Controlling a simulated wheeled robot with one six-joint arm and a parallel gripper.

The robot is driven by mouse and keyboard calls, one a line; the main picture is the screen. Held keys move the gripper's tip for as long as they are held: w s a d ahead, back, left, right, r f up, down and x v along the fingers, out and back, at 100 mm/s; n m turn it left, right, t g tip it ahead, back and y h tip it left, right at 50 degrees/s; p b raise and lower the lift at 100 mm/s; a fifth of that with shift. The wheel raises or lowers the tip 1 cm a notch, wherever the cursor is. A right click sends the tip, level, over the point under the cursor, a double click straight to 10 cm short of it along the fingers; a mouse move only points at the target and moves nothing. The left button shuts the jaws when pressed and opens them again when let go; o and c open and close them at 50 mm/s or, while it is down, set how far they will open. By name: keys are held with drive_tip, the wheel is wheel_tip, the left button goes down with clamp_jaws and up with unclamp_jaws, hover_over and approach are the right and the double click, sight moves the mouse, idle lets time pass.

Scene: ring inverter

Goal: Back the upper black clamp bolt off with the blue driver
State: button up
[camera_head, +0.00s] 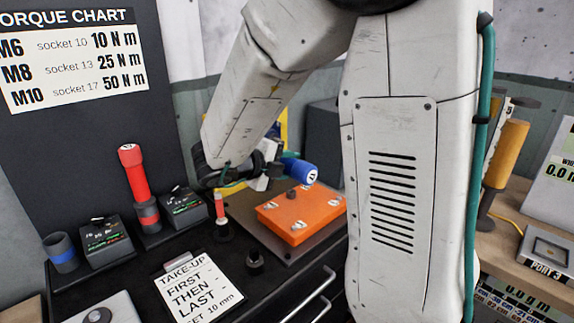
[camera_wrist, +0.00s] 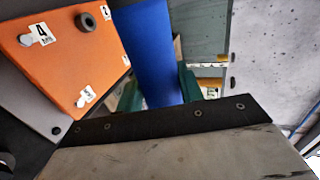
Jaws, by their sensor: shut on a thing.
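My gripper (camera_head: 272,174) is shut on the blue driver (camera_head: 302,172), above the back of the orange block. In the wrist view, the driver's blue body (camera_wrist: 150,50) stands between the green finger pads. Its working tip is hidden in both views. The orange block (camera_head: 318,216) has numbered white labels with pale bolts. A dark round piece (camera_head: 291,194) sits on its top and also shows in the wrist view (camera_wrist: 86,21). I cannot tell whether it is a clamp bolt. No upper black clamp bolt can be made out with certainty; my arm hides much of the area behind.
A red driver (camera_head: 136,172) stands upright in a holder at the left, near an empty-looking blue-rimmed holder (camera_head: 61,253). Two dark display boxes (camera_head: 100,234) (camera_head: 184,208), a small red-topped piece (camera_head: 221,206) and a take-up card (camera_head: 198,288) stand on the dark bench.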

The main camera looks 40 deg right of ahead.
drive_tip(key=shift+w+a, duration=0.15)
drive_tip(key=shift+w, duration=3)
drive_tip(key=shift+w+r, duration=0.1)
drive_tip(key=shift+w, duration=0.9)
drive_tip(key=shift+s, duration=2.55)
